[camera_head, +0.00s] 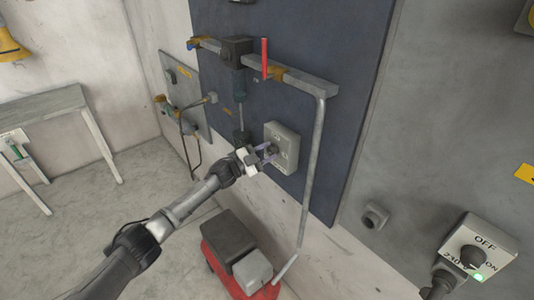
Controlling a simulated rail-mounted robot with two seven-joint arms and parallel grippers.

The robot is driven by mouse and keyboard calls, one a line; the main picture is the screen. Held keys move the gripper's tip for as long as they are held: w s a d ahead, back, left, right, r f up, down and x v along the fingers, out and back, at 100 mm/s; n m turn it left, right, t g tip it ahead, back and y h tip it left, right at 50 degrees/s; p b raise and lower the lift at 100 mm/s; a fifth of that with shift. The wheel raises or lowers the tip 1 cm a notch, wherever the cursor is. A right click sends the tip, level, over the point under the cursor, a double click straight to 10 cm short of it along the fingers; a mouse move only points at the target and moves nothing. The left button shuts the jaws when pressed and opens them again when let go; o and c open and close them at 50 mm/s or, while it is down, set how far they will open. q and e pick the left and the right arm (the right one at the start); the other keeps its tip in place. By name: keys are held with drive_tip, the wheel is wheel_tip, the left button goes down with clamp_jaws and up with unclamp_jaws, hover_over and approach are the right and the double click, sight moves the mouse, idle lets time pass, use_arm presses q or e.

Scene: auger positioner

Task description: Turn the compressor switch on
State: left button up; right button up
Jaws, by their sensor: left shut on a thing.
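A light grey switch box (288,140) is mounted on the dark blue wall panel, near the middle of the view. A dark knob (274,150) sits on its front. My left gripper (271,153) reaches in from the lower left and is shut on this knob. The fingers partly cover the knob, so I cannot tell its exact turn. A red compressor-like machine (210,258) with a dark grey top stands on the floor below. My right gripper is not in view.
A grey pipe (310,170) runs down right of the switch box. A red lever (264,58) stands above it. Another box (484,237) marked OFF, ON and 230V, with a green light, is at lower right. A table (42,108) stands left.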

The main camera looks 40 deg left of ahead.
use_arm(q)
drive_tip(key=shift+m+g+h, duration=0.3)
drive_tip(key=shift+m, duration=0.4)
drive_tip(key=o, duration=0.9)
drive_tip(key=shift+d, duration=0.1)
drive_tip(key=shift+s+a+f, duration=0.1)
drive_tip(key=shift+s+a, duration=0.15)
drive_tip(key=shift+s, duration=0.05)
drive_tip(key=v, duration=1.3)
